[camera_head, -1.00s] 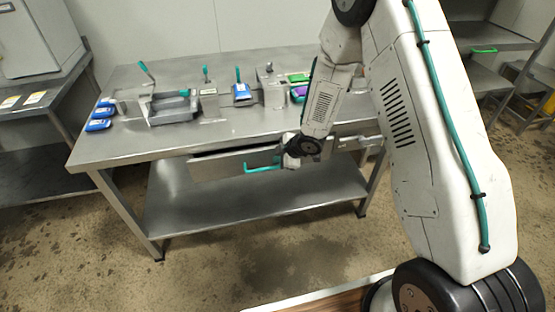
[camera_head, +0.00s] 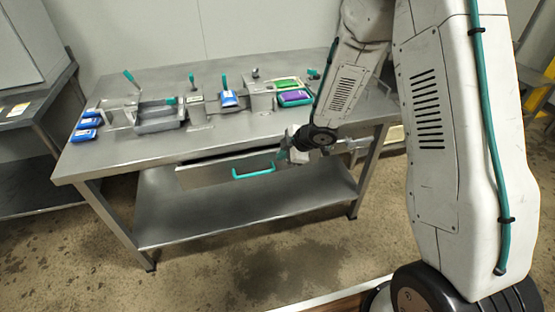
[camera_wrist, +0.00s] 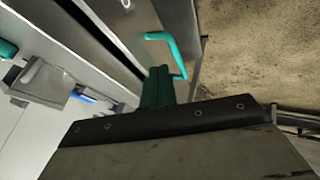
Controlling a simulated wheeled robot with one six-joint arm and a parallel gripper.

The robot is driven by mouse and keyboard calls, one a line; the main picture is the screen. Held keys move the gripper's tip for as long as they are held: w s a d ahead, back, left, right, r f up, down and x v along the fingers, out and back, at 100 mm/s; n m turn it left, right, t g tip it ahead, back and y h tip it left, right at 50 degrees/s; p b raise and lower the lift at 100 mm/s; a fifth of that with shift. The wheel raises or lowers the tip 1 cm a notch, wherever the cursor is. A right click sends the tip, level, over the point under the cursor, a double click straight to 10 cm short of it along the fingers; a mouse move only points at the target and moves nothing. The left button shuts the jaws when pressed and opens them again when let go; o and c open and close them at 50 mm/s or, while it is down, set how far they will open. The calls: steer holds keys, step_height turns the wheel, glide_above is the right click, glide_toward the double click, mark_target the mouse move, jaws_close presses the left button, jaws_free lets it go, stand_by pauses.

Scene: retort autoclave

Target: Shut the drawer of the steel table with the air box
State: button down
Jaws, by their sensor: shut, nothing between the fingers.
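The steel table (camera_head: 120,158) stands in front of me. Its drawer (camera_head: 208,176) is part way out, with a dark gap between its front and the table top. A teal bar handle (camera_head: 253,172) is on the drawer front. My gripper (camera_head: 282,154) is just right of the handle in the head view. In the wrist view, its teal fingers (camera_wrist: 157,82) are together and empty, with the handle (camera_wrist: 172,40) just beyond their tips. I cannot tell whether they touch. My arm hides the table's right part. I cannot tell which item is the air box.
Blue packs (camera_head: 84,134), a grey tray (camera_head: 158,118) and a purple-topped item (camera_head: 294,97) are on the table. A lower shelf (camera_head: 230,210) runs beneath the drawer. Another steel table (camera_head: 30,112) stands at the left. Floor in front is clear.

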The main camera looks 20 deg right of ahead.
glide_toward(262, 168)
steer(key=x, duration=0.5)
steer(key=shift+s, duration=0.15)
steer(key=shift+f, duration=0.1)
